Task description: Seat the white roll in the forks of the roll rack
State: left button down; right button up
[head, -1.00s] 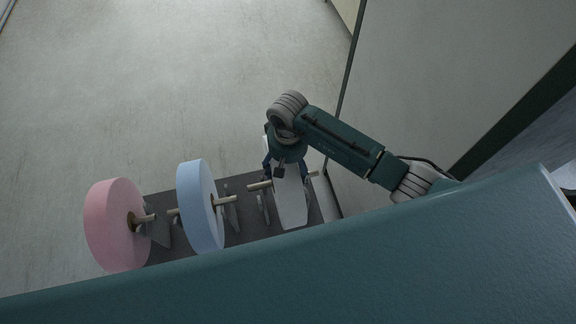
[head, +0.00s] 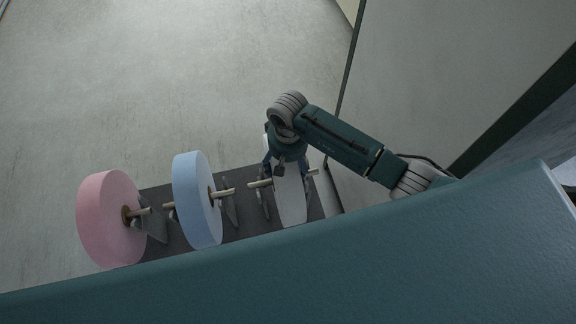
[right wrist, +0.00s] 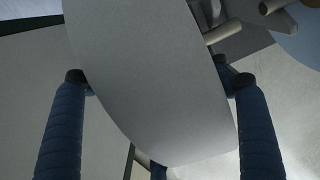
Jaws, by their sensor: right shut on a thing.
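The white roll (head: 291,200) stands on edge at the right end of the roll rack (head: 182,240), with its shaft (head: 259,184) sticking out on both sides. My right gripper (head: 287,165) is shut on the white roll from above. In the right wrist view the white roll (right wrist: 150,80) fills the middle between my blue fingers (right wrist: 160,80), and its shaft (right wrist: 224,32) points to the upper right. Grey fork plates (head: 264,204) stand beside the roll at the left shaft end. Whether the shaft rests in the forks cannot be told. My left gripper is not in view.
A blue roll (head: 196,200) and a pink roll (head: 108,220) stand on shafts at the middle and left of the rack. A large pale panel (head: 440,80) rises close on the right. A teal surface (head: 300,275) hides the near side. Open floor (head: 170,80) lies behind.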

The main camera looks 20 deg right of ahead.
jog(key=shift+w+r, duration=0.1)
jog(key=shift+r, duration=0.05)
jog(key=o, duration=1.6)
jog(key=shift+s, duration=0.2)
jog(key=shift+w+r, duration=0.1)
jog(key=shift+r, duration=0.15)
notch_tip(320, 180, up, 12)
jog(key=shift+f, duration=0.25)
